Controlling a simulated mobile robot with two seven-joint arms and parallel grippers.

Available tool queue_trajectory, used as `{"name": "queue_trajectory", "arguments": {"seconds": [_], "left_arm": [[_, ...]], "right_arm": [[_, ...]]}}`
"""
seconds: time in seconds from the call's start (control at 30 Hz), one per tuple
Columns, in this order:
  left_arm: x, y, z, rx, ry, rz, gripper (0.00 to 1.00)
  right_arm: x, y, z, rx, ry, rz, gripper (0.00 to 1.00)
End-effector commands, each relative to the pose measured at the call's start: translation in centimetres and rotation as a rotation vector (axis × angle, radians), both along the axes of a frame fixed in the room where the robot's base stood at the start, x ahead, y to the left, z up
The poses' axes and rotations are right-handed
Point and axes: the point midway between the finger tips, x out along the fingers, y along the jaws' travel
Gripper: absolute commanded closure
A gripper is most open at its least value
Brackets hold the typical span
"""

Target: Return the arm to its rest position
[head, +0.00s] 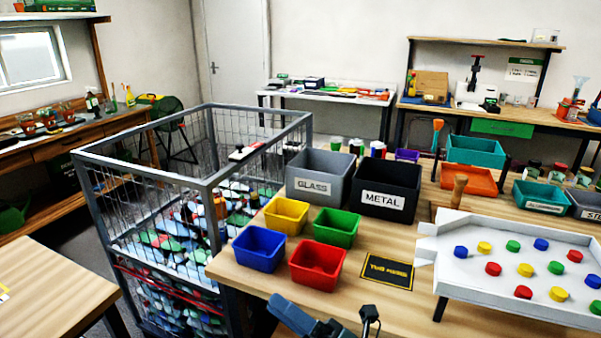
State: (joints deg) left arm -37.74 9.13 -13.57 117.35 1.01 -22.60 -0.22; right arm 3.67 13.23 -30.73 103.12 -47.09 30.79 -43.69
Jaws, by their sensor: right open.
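My right gripper (328,324) shows only in part at the bottom edge of the head view, just in front of the table's near edge. It is open, and nothing shows between its fingers. The rest of my right arm is out of the frame. My left gripper is not in view.
The wooden table (262,279) holds a yellow bin (286,214), blue bin (260,248), green bin (336,228) and red bin (317,264). Behind stand the GLASS bin (318,186) and METAL bin (386,202). A white tray (463,290) with coloured caps is right; a wire cage (150,172) is left.

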Motion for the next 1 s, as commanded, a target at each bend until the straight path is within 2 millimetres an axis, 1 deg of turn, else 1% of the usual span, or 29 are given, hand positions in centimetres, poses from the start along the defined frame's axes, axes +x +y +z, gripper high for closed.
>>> {"name": "queue_trajectory", "arguments": {"seconds": [0.03, 0.07, 0.1, 0.17, 0.2, 0.27, 0.3, 0.4, 0.43, 0.5, 0.6, 0.63, 0.83, 0.97, 1.0], "left_arm": [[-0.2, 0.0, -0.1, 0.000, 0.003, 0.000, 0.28], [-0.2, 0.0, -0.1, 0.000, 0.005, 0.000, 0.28], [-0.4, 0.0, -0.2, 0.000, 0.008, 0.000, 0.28], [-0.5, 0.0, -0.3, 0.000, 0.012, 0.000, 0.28], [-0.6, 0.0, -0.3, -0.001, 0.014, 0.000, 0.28], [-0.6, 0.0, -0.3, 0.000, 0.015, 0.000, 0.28], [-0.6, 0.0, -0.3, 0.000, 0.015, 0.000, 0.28], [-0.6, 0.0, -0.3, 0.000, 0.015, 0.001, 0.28], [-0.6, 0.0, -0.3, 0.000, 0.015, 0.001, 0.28], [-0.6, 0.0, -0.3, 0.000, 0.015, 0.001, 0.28], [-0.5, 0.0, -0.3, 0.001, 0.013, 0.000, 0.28], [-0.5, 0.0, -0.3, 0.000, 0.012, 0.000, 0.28], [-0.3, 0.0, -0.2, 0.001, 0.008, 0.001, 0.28], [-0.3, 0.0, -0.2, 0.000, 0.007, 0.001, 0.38], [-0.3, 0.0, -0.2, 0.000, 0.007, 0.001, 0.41]], "right_arm": [[0.3, -2.2, -1.9, 0.127, 0.234, -0.072, 0.54], [0.6, -3.6, -3.1, 0.205, 0.371, -0.113, 0.54], [0.6, -5.5, -5.1, 0.310, 0.550, -0.167, 0.54], [0.1, -8.2, -8.5, 0.473, 0.817, -0.251, 0.54], [-0.7, -9.9, -10.8, 0.580, 0.983, -0.305, 0.54], [-2.4, -12.1, -14.2, 0.727, 1.203, -0.381, 0.54], [-3.7, -13.2, -16.2, 0.816, 1.330, -0.426, 0.54], [-7.2, -15.1, -20.2, 1.003, 1.581, -0.526, 0.54], [-8.1, -15.5, -21.1, 1.047, 1.640, -0.551, 0.54], [-10.0, -16.2, -22.6, 1.129, 1.744, -0.597, 0.54], [-11.6, -16.6, -23.7, 1.198, 1.827, -0.636, 0.54], [-11.8, -16.6, -23.9, 1.208, 1.841, -0.642, 0.54], [-12.1, -16.7, -24.1, 1.220, 1.854, -0.648, 0.54], [-12.0, -16.7, -24.1, 1.218, 1.853, -0.647, 0.64], [-12.0, -16.7, -24.1, 1.218, 1.853, -0.647, 0.64]]}}
